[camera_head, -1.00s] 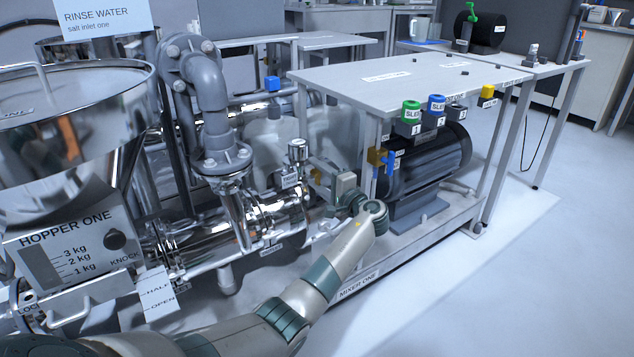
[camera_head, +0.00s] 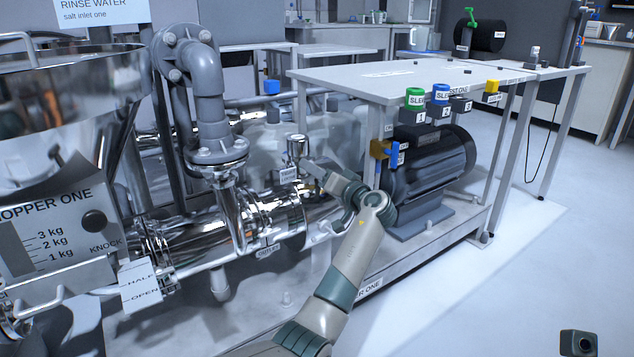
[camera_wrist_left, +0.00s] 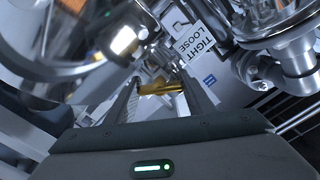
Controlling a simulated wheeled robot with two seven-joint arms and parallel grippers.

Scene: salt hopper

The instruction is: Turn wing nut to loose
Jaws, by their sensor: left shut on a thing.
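The brass-coloured wing nut (camera_wrist_left: 162,88) shows in the left wrist view between my left gripper's two fingers. My left gripper (camera_head: 316,170) reaches in beside the shiny horizontal pipe and is shut on the wing nut. In the head view the nut is mostly hidden by the gripper. A white label reading TIGHT and LOOSE (camera_wrist_left: 190,42) is just beyond the fingers in the wrist view. A small label (camera_head: 289,175) hangs beside the gripper in the head view, too small to read surely. My right gripper's fingers are not visible.
The grey flanged elbow pipe (camera_head: 209,100) and steel pipe (camera_head: 275,212) stand close left of the gripper. The black motor (camera_head: 432,165) and the grey bench top (camera_head: 440,78) are close on the right. The hopper panel (camera_head: 55,235) is at far left.

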